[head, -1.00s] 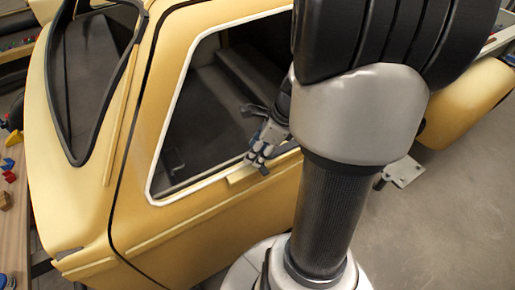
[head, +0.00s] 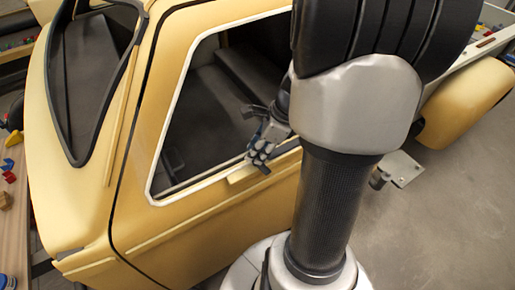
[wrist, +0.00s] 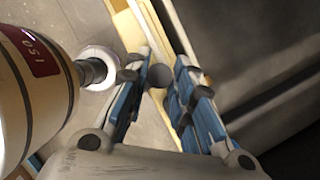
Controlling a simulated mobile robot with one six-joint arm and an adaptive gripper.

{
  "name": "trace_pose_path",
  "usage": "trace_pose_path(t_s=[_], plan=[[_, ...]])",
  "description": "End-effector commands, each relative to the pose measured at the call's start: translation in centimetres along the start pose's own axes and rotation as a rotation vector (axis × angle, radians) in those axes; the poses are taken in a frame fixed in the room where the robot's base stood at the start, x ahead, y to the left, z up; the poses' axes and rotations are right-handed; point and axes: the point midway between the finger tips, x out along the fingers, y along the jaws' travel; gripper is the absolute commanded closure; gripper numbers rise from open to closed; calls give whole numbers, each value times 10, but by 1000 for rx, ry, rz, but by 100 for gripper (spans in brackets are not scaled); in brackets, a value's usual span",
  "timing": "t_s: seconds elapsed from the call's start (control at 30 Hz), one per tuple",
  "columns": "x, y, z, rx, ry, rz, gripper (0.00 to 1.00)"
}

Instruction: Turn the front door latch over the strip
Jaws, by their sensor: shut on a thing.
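The yellow door (head: 225,215) of the vehicle shell has an open window with a white rim. A short pale yellow strip (head: 243,174) sits on the sill at the window's lower right. My gripper (head: 259,160) is at this strip, reaching over the sill. In the wrist view my gripper (wrist: 160,95) has its blue-padded fingers on either side of a small dark round knob (wrist: 157,75), seemingly the latch, and is shut on it. The yellow sill edge (wrist: 183,60) runs past the fingers. The rest of the latch is hidden by the fingers.
The dark cab interior (head: 200,115) lies beyond the window. A metal plate (head: 402,168) sticks out at the right, near the yellow rear fender (head: 470,100). A wooden bench (head: 18,215) with small coloured pieces stands at the left. Grey floor is open at the lower right.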

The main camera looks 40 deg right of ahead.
Motion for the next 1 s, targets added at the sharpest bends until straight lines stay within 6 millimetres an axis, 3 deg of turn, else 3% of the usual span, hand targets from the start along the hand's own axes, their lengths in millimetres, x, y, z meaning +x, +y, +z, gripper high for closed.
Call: trace_pose_path(t_s=[1.0], plan=[[0,-6,3,-867,0,359,100]])
